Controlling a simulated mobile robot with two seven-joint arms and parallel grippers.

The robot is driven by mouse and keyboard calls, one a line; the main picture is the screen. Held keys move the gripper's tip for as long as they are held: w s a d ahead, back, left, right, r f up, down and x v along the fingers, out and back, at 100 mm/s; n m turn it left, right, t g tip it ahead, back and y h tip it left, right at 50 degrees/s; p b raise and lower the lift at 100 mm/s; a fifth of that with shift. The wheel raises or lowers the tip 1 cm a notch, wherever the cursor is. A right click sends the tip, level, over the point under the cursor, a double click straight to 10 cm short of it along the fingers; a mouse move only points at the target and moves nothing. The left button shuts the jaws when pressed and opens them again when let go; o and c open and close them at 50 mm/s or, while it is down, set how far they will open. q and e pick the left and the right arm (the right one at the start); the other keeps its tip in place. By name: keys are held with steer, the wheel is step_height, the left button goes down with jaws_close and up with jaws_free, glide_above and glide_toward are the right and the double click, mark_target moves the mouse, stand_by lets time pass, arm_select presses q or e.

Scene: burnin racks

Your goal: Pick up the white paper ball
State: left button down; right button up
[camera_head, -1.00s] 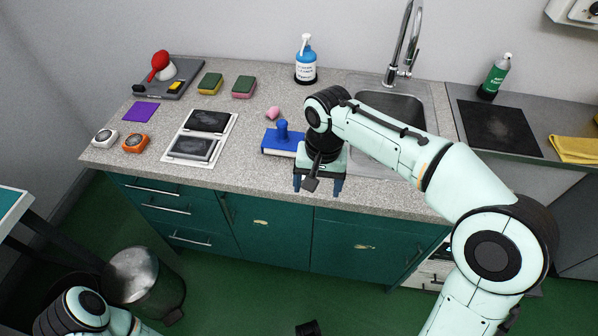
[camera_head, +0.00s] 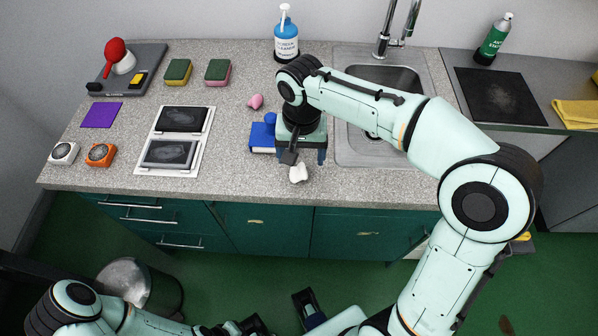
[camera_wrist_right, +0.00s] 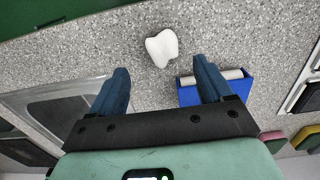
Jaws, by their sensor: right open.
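The white paper ball (camera_head: 298,173) lies on the speckled grey counter (camera_head: 225,180) near its front edge. It also shows whole in the right wrist view (camera_wrist_right: 162,48), just beyond the fingertips. My right gripper (camera_head: 300,158) is open and points down behind the ball in the head view. The ball is not between the fingers. Part of my left gripper (camera_head: 308,304) shows at the bottom edge, low over the floor; its jaw state is unclear.
A blue box (camera_head: 262,138) stands close beside the right gripper; it also shows in the right wrist view (camera_wrist_right: 236,92). A pink lump (camera_head: 255,101) and a blue-labelled bottle (camera_head: 286,42) are behind. The sink (camera_head: 385,150) is to the right. The counter left of the ball is clear.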

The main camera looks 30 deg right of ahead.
mark_target(299, 170)
steer(key=f, duration=0.3)
steer(key=f+b, duration=0.1)
steer(key=f, duration=0.1)
steer(key=shift+a+f, duration=0.3)
steer(key=shift+f, duration=0.05)
steer(key=c, duration=1.2)
